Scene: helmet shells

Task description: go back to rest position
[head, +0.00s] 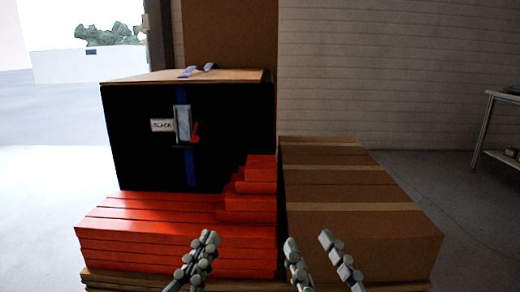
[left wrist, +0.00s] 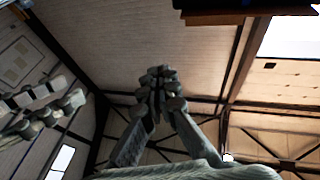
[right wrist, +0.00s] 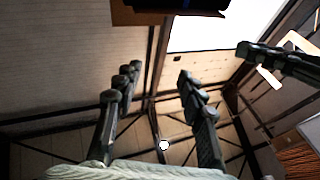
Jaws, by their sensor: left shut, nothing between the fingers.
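My left gripper (head: 208,240) is low in the head view, in front of the red stack, with its fingers together and empty. In the left wrist view its fingertips (left wrist: 158,80) meet. My right gripper (head: 308,241) is to its right in the head view, in front of the brown boxes. Its two fingers are apart with nothing between them, and the right wrist view also shows the gap between the fingertips (right wrist: 157,76). Both grippers point forward, side by side and apart from each other. No helmet shell is clearly visible.
Red flat boxes (head: 150,232) are stacked low ahead, stepping up at the right. Behind them stands a black box (head: 145,160) with a blue strap. Brown cardboard boxes (head: 350,195) lie at the right. A shelf (head: 490,130) stands far right, with clear floor before it.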

